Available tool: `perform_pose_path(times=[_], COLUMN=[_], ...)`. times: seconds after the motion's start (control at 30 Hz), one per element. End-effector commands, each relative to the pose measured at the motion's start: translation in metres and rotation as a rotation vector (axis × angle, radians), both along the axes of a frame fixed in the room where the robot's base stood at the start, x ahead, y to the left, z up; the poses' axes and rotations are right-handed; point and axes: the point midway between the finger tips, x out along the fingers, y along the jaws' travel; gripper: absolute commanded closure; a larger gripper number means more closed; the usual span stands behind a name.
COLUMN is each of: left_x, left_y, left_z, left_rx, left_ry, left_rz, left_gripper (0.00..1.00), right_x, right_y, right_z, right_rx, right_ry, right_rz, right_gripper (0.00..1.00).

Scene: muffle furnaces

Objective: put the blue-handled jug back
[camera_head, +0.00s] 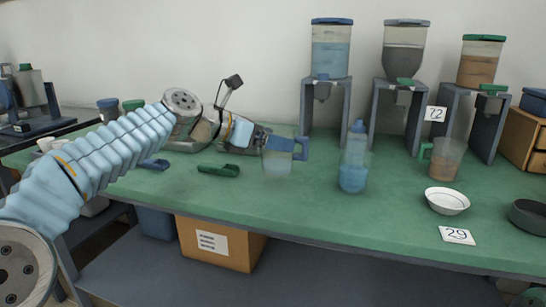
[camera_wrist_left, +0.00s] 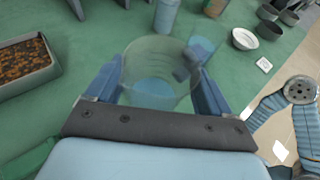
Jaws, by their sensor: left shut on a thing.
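The blue-handled jug (camera_head: 277,158) is clear, with some blue liquid low inside and its handle turned to the right. It is upright at the green table, left of the blue bottle; I cannot tell whether its base touches the top. My left gripper (camera_head: 266,137) reaches it from the left and is shut on it. In the left wrist view the jug (camera_wrist_left: 152,72) sits between the two fingers of the left gripper (camera_wrist_left: 155,92), its handle on the far right side. The right gripper is not in view.
A blue squeeze bottle (camera_head: 353,165) stands right of the jug. A green scoop (camera_head: 219,171) lies to its left. Dispensers on grey stands (camera_head: 328,100) line the back. A green-handled jug (camera_head: 444,158) and a white bowl (camera_head: 447,201) are further right. Some green table is bare in front.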

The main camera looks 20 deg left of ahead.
Motion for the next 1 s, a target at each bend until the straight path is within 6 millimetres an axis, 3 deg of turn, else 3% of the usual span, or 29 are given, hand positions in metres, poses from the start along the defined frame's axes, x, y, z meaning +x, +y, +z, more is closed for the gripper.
perform_pose_path(times=[0.17, 0.3, 0.67, 0.7, 0.8, 1.0], left_x=[0.01, 0.009, 0.009, 0.009, 0.009, 0.009], left_y=[-0.001, -0.001, -0.001, -0.001, -0.001, -0.001], left_z=[-0.014, -0.039, -0.043, -0.043, -0.043, -0.043], left_rx=[-0.001, 0.001, 0.001, 0.001, 0.001, 0.001], left_ry=[0.001, 0.001, -0.001, -0.001, -0.001, -0.001], left_rz=[-0.002, 0.0, -0.001, -0.001, -0.001, 0.0], left_gripper=[0.89, 0.89, 0.89, 0.16, 0.0, 0.0], right_x=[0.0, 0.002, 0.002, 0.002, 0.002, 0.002], right_y=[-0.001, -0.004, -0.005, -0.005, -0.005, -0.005], right_z=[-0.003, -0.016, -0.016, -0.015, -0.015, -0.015], right_rx=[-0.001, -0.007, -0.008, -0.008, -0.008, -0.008], right_ry=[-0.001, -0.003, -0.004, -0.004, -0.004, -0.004], right_rz=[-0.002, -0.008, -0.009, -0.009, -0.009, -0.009], right_gripper=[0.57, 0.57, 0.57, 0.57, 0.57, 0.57])
